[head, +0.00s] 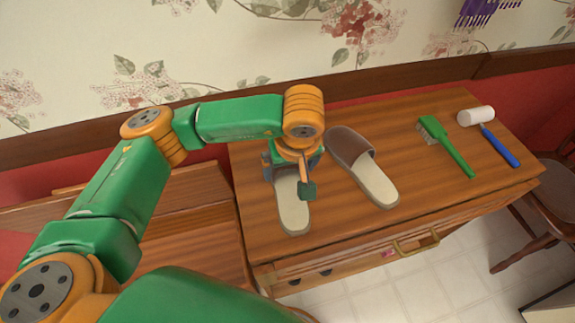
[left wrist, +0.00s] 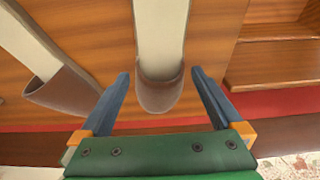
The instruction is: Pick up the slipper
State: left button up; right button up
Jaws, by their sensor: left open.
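Two slippers with brown toe covers and pale insoles lie side by side on a wooden table. The left slipper (head: 293,212) has its toe part hidden under my left gripper (head: 291,170) in the head view. The right slipper (head: 366,172) lies just to the right, clear of the gripper. In the left wrist view, my left gripper (left wrist: 160,75) is open, with one blue finger on each side of the near slipper's brown toe (left wrist: 160,93). I cannot tell whether the fingers touch it. The other slipper (left wrist: 66,90) shows outside the fingers, at the left.
The wooden table (head: 415,190) also bears a green brush (head: 447,146) and a white-headed mallet with a blue handle (head: 497,143) at the right. A wall stands behind, a lower wooden surface (head: 190,215) at the left and a chair (head: 553,200) at the right.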

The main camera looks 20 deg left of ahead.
pick_arm(q)
jog(key=shift+x, duration=0.95)
jog(key=c, duration=1.2)
